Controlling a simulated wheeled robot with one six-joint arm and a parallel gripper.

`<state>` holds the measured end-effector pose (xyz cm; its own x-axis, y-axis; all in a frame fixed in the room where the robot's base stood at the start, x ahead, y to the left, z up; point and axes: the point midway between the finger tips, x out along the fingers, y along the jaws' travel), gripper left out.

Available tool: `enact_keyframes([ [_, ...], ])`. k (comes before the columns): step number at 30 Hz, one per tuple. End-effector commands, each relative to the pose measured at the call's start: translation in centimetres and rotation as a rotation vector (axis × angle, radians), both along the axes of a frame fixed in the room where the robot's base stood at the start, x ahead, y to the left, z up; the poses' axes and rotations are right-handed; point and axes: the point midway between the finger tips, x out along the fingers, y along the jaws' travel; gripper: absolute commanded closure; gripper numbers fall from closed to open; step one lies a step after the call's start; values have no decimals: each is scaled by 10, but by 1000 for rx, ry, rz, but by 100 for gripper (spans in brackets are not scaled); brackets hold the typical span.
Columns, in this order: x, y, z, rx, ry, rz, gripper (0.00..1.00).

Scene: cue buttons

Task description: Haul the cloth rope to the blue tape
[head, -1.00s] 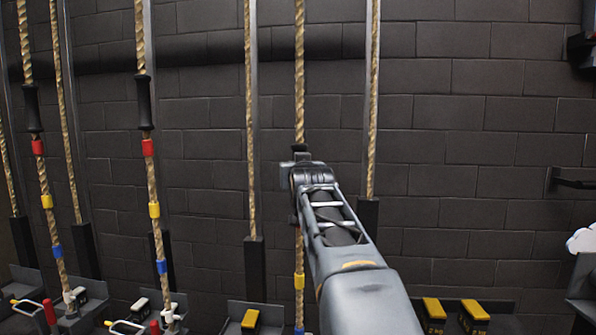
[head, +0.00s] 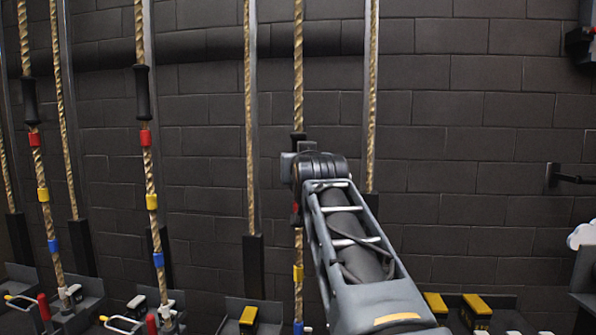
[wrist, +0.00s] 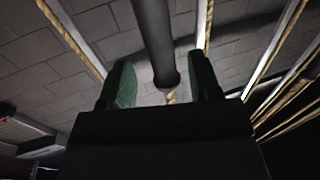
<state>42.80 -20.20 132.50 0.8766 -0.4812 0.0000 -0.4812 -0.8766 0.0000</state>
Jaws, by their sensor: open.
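The tan cloth rope (head: 298,60) hangs in front of my arm in the middle of the head view. A dark handle on it is mostly hidden there by my wrist. Below it the rope carries red tape (head: 296,208), partly covered, yellow tape (head: 298,272) and blue tape (head: 298,327) at the bottom edge. In the wrist view the black handle (wrist: 153,35) stands between the two green-padded fingers of my gripper (wrist: 165,88). Gaps show on both sides of the handle, so the gripper is open around it. A bit of rope (wrist: 171,97) shows below the handle's end.
Two similar ropes with black handles (head: 142,92) and taped bands hang at the left. Plain ropes hang beside the middle one. Yellow-topped blocks (head: 476,305) sit low at the right. A dark wall bracket (head: 570,179) juts out at the far right.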

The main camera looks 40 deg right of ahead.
Motion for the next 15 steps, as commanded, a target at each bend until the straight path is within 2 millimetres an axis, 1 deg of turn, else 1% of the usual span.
enact_keyframes([
  [1, -10, 6, -4, -2, -4, 0, 43],
  [6, -36, 20, -3, -1, -3, 0, 43],
  [12, -55, 30, -1, 0, 0, 0, 43],
  [15, -59, 33, -1, 0, 1, 0, 43],
])
